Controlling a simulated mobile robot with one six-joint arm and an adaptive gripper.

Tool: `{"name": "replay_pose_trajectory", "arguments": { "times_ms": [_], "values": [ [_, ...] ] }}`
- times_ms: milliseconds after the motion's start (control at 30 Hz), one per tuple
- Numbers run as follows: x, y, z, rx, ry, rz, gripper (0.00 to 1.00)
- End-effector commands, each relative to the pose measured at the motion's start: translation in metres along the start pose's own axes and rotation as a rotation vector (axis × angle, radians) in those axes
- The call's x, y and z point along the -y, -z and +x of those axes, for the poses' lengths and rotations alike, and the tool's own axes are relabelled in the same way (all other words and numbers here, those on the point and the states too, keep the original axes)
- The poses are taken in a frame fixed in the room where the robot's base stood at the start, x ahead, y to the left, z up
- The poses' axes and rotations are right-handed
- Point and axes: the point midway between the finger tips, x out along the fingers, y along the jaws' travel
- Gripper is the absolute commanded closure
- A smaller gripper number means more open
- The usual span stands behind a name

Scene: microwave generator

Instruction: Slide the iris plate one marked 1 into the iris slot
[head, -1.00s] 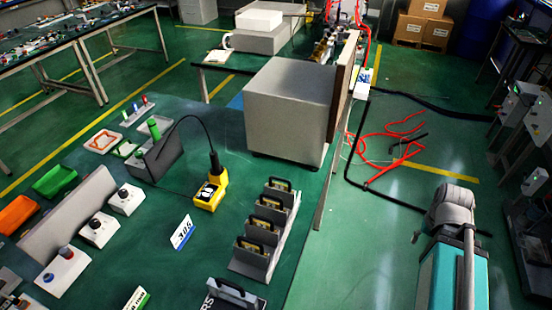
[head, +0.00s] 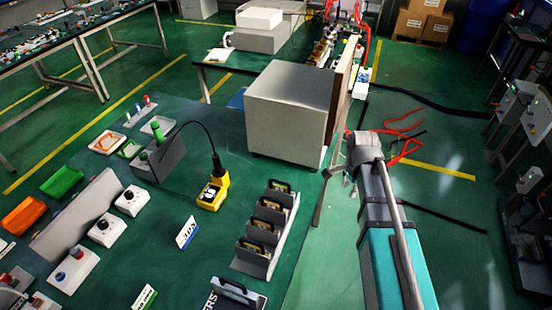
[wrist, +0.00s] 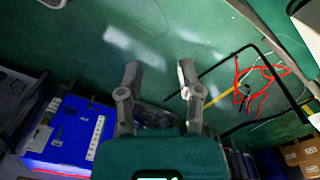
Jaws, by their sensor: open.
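Several dark iris plates with top handles and small yellow labels stand in a grey rack (head: 268,262) near the table's right edge. I see a front plate (head: 255,248) and a rear plate (head: 279,187) in the head view. The labels are too small to read, so I cannot tell which is marked 1. I cannot make out the iris slot. My gripper (wrist: 160,70) is open and empty in the wrist view, above the floor. In the head view my gripper is off the table's right edge, right of the rack and apart from it. No plate shows in the wrist view.
A large grey box (head: 288,115) stands on the table behind the rack. A yellow meter (head: 212,192) with a black cable is left of the rack. A grey handled block (head: 236,294) sits in front. Red hoses (head: 405,145) lie on the floor at right.

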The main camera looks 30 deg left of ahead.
Motion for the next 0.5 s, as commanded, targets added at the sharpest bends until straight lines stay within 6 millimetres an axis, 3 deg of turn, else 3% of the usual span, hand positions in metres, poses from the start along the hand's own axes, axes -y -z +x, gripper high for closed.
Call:
{"name": "replay_pose_trajectory", "arguments": {
  "times_ms": [33, 200, 500],
  "values": [
    [0.017, -0.015, -0.007, 0.0, 0.0, 0.04, 0.53],
    [0.057, -0.065, -0.019, 0.0, 0.0, 0.218, 0.53],
    [0.108, -0.154, -0.036, 0.0, 0.0, 0.502, 0.53]
  ]
}}
